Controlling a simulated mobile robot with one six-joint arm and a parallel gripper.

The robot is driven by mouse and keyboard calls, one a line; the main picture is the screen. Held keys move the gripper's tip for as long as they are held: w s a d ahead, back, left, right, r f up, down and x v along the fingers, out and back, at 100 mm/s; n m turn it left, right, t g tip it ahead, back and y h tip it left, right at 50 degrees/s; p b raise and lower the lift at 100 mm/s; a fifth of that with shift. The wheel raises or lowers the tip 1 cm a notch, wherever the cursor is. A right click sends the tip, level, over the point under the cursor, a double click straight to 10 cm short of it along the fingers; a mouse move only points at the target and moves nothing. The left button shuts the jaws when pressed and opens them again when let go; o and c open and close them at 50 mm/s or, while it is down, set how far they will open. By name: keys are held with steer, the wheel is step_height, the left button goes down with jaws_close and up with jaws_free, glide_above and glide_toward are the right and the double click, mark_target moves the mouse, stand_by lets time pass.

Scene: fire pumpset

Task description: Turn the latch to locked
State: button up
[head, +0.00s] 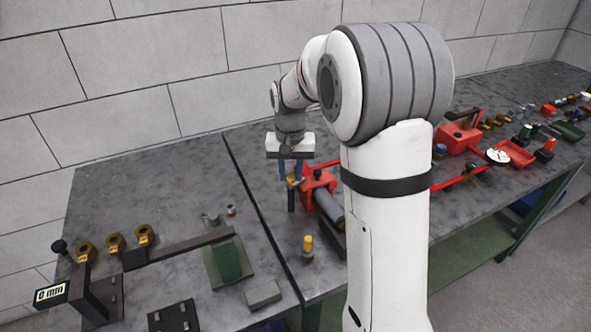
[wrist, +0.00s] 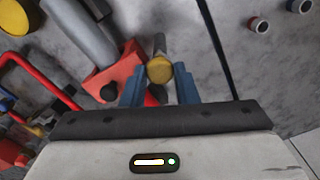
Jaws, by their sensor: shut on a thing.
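My gripper (head: 290,175) is over the worktable, pointing down, beside a red housing (head: 318,187). In the wrist view its two blue fingers (wrist: 160,88) are shut on a brass-ended piece (wrist: 160,69) with a dark bar behind it. This piece also shows under the fingers in the head view (head: 292,183), with a dark bar (head: 291,200) hanging below it. It looks like the latch, but no locked or unlocked marking is readable. The red housing shows close to the left finger in the wrist view (wrist: 110,75).
A grey cylinder (head: 329,205) lies beside the red housing, and a yellow-topped post (head: 307,243) stands in front. Red pipes (head: 455,182) run to the right. A dark seam (head: 262,210) divides the tabletops.

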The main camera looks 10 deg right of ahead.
mark_target(291, 176)
steer(key=shift+w+r+m, duration=0.1)
steer(key=shift+w+m, duration=0.05)
steer(key=shift+m, duration=1.75)
steer(key=o, duration=1)
step_height(291, 176, up, 8)
steer(key=shift+f, duration=0.2)
